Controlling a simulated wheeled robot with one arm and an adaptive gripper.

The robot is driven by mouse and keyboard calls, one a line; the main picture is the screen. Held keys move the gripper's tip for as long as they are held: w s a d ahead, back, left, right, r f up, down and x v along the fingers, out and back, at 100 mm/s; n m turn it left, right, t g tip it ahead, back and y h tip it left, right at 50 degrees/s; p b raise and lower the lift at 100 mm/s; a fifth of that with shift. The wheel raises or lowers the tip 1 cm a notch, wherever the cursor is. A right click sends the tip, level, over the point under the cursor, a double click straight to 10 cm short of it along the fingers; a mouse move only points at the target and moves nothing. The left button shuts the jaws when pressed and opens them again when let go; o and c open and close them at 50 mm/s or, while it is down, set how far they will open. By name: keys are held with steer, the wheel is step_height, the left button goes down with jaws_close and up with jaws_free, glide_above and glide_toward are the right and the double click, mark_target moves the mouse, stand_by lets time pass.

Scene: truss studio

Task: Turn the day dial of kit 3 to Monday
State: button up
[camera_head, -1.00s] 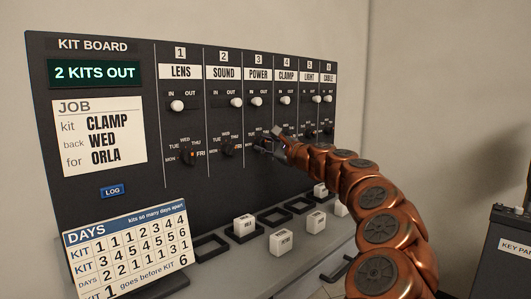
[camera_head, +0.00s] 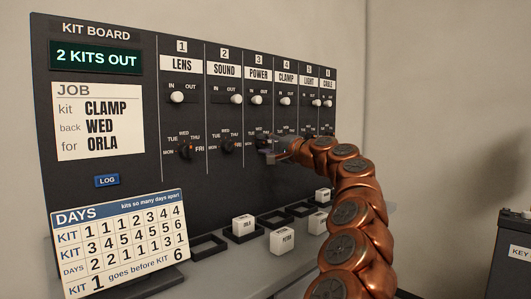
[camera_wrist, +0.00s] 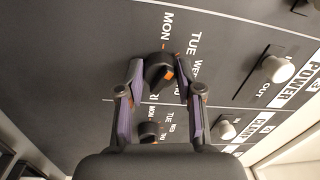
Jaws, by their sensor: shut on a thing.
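The kit 3 day dial, a dark round knob with an orange mark, shows in the wrist view (camera_wrist: 157,68) between my fingers. Its orange mark faces the WED to THU side; the exact day is hard to tell. The labels MON, TUE, WED and THU curve around it, with MON at the top. My gripper (camera_wrist: 161,74) is shut on this dial, one purple-sided finger on each side. In the head view my gripper (camera_head: 266,150) is at the dial under POWER and hides most of it.
The kit board (camera_head: 110,200) has switches above and dials below. The CLAMP dial (camera_wrist: 150,131) sits close beside my fingers in the wrist view. Below are a ledge with white blocks (camera_head: 282,241) and a DAYS card (camera_head: 120,243).

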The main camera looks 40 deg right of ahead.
steer(key=n, duration=0.2)
steer(key=n+b, duration=0.1)
steer(key=n, duration=0.1)
steer(key=shift+w+f, duration=0.1)
steer(key=shift+f, duration=0.1)
steer(key=shift+r+n, duration=0.1)
steer(key=shift+n, duration=0.3)
steer(key=o, duration=1.2)
steer(key=shift+c, duration=0.2)
steer(key=shift+s, duration=0.2)
